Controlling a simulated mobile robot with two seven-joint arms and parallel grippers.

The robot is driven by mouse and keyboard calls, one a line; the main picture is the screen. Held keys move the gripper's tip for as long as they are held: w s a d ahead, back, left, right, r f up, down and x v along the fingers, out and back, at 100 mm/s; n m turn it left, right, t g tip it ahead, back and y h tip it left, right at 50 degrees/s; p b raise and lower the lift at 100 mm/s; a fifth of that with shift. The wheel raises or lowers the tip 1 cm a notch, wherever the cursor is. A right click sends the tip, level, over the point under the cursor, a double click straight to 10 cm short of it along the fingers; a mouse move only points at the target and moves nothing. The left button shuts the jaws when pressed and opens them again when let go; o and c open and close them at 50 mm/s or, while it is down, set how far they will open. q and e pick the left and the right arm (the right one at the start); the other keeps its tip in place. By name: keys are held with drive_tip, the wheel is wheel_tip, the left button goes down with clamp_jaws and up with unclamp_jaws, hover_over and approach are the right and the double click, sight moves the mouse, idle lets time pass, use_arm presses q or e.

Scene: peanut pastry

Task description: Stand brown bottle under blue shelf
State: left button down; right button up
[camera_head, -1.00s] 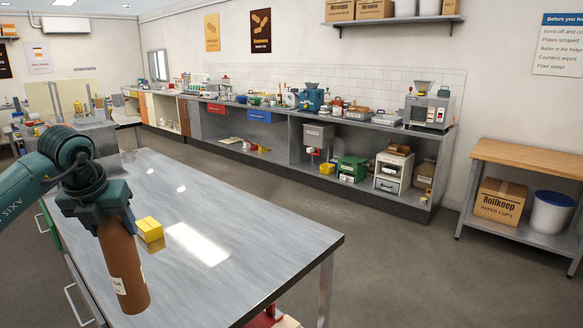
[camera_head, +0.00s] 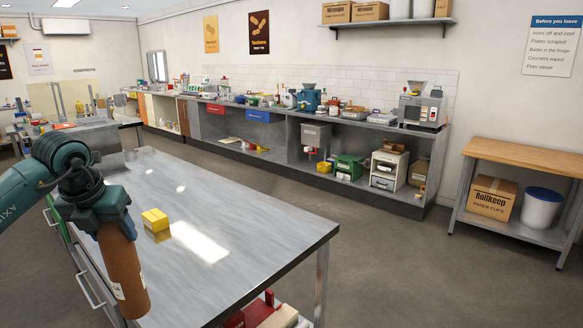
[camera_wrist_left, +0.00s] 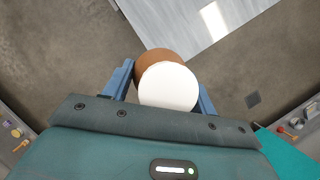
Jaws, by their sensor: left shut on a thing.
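My left gripper (camera_head: 104,218) is shut on the brown bottle (camera_head: 122,272), which hangs nearly upright below it with part of a pale label showing. In the left wrist view the bottle's brown body (camera_wrist_left: 150,56) and round white top (camera_wrist_left: 168,87) sit between the blue fingers of the left gripper (camera_wrist_left: 165,78), with floor around them. No shelf that is clearly blue shows. A blue drawer front (camera_head: 265,117) is under the far counter, with an open space below it. My right gripper is not in view.
A grey metal table (camera_head: 235,210) is close by, with a yellow box (camera_head: 155,220) on it. The far counter (camera_head: 345,125) is crowded on top, with appliances in its lower bays. A wood-topped side table (camera_head: 530,160) stands right. Open floor (camera_head: 390,245) lies between.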

sight(134, 261)
use_arm(q)
drive_tip(key=shift+s+d+f+m+h, duration=0.1)
drive_tip(key=shift+d+f+m+h, duration=0.3)
drive_tip(key=shift+m, duration=0.4)
drive_tip(key=s+d+f+m+h, duration=0.1)
drive_tip(key=m, duration=0.1)
drive_tip(key=s+d+f+m+g+h, duration=0.1)
drive_tip(key=d+m, duration=0.1)
drive_tip(key=m, duration=0.1)
drive_tip(key=s+d+f+m, duration=0.1)
drive_tip(key=m, duration=0.2)
drive_tip(key=shift+s+d+f+h, duration=0.15)
drive_tip(key=shift+d+f+h, duration=0.15)
drive_tip(key=shift+d+h, duration=0.1)
drive_tip(key=s+d+f+m+g+y, duration=0.1)
drive_tip(key=s+d+f+m+g, duration=0.1)
drive_tip(key=m, duration=0.7)
drive_tip(key=s+d+f+m+g+y+p, duration=0.1)
drive_tip(key=s+d+f+m+g, duration=0.2)
drive_tip(key=s+m, duration=0.4)
drive_tip(key=s+d+f+m+g+y, duration=0.1)
drive_tip(key=s+d+f+m+g, duration=0.1)
drive_tip(key=m, duration=0.9)
drive_tip(key=shift+s+d+f+g+p, duration=0.15)
drive_tip(key=shift+s+d+g+p, duration=0.25)
drive_tip(key=shift+s+d, duration=1.05)
drive_tip(key=shift+a, duration=0.1)
